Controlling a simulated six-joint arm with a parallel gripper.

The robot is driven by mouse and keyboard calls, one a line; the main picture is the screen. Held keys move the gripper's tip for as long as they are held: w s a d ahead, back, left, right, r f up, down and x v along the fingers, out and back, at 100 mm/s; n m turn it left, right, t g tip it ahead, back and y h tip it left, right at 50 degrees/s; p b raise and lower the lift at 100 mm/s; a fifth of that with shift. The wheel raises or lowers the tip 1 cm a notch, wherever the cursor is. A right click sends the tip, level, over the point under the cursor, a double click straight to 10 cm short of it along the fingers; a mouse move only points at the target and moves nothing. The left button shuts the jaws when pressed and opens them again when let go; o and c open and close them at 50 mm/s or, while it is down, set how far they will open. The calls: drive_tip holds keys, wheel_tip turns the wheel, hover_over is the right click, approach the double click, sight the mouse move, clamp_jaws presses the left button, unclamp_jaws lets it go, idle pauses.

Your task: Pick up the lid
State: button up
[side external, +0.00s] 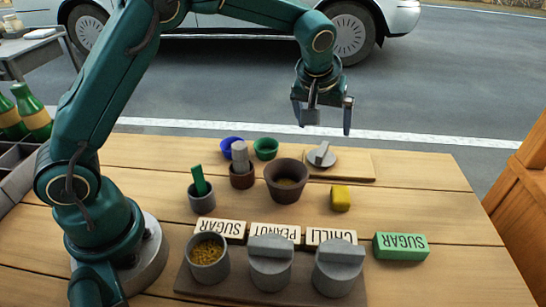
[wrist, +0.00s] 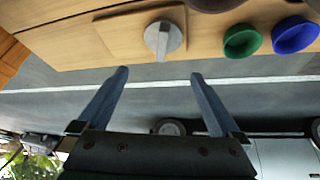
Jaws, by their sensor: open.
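A round grey lid (side external: 321,156) with a raised bar handle lies on a light wooden board (side external: 358,168) at the far edge of the table, behind the clay mortar (side external: 287,180). The lid also shows in the wrist view (wrist: 164,38), beyond my fingertips and between their lines. My gripper (side external: 326,116) is open and empty, above and apart from the lid, over the table's far edge. Both its fingers show in the wrist view (wrist: 158,75). Two more grey lids with bar handles sit on the pots in front, one on the middle pot (side external: 270,268) and one on the right pot (side external: 338,272).
A blue bowl (side external: 229,147) and a green bowl (side external: 266,149) stand left of the board. The table's right side is mostly clear.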

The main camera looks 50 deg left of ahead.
sight(322, 150)
drive_tip(key=shift+g, duration=0.4)
drive_tip(key=f, duration=0.7)
drive_tip(key=shift+w, duration=0.35)
drive_tip(key=shift+x, duration=0.75)
drive_tip(key=c, duration=1.2)
